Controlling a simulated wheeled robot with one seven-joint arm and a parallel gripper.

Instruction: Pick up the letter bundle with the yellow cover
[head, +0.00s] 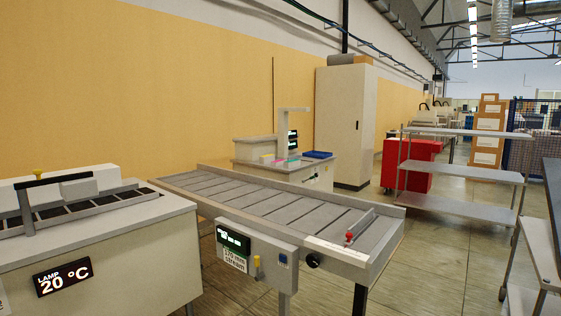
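My gripper is not in view.
A grey conveyor table (265,203) with a control box (252,246) stands between me and the bench. A machine with a lamp display (64,277) is at the left. A blue tray (318,154) lies on the bench. A shelf cart (460,172) stands at the right. Floor (428,240) is clear right of the conveyor.

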